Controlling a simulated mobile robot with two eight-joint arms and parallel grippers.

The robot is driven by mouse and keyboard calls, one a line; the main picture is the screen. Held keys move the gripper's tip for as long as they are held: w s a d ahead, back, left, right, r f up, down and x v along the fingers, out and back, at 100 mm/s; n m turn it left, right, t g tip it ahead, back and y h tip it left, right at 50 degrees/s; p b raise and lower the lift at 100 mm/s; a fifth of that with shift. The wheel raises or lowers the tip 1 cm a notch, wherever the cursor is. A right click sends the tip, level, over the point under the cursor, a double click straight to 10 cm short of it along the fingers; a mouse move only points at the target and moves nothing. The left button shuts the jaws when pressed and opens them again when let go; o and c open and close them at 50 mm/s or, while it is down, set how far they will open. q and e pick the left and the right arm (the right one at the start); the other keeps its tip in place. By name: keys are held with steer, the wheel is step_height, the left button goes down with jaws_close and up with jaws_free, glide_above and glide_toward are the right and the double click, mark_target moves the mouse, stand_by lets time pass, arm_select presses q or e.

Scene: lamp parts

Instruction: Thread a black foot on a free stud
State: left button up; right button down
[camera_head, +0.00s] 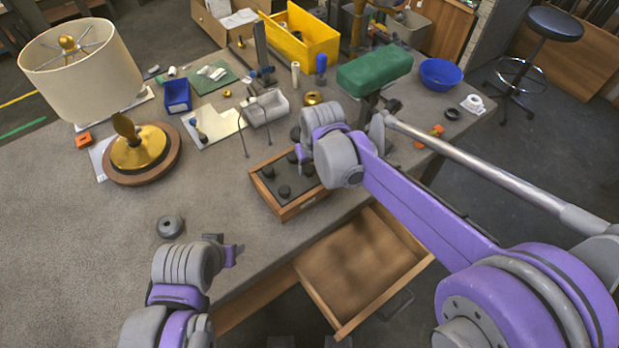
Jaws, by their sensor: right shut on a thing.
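Several black feet (284,191) stand in a shallow wooden box (287,212) with a dark insert at the middle of the table. My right gripper (303,158) is over the far right part of this box. It is shut on what seems to be a black foot; the fingertips and the held thing are mostly hidden by the wrist. My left gripper (236,249) is low over the table, left of the box and apart from it; its jaw gap is unclear. No free stud can be made out clearly.
A grey ring (170,227) lies near my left gripper. An open drawer (350,262) juts out in front. A grey tray (265,108) and green block (374,70) are behind.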

arm_select(q)
steer(key=shift+s+f+b, duration=0.2)
steer(key=shift+f+b, duration=0.2)
steer(key=shift+f, duration=0.1)
steer(key=shift+s+f+b, duration=0.15)
steer(key=shift+f+b, duration=0.2)
steer(key=shift+f, duration=0.15)
arm_select(e)
steer(key=shift+f, duration=1.2)
steer(key=c, duration=1)
jaws_free()
steer(key=shift+c, duration=0.2)
jaws_close()
arm_select(q)
steer(key=shift+s+f, duration=0.1)
steer(key=shift+s, duration=0.05)
arm_select(e)
steer(key=shift+s+f, duration=0.15)
steer(key=m+h, duration=0.1)
steer(key=m, duration=0.2)
steer(key=shift+a+f, duration=0.1)
steer(key=shift+a, duration=0.05)
steer(key=m, duration=0.4)
steer(key=shift+h, duration=0.4)
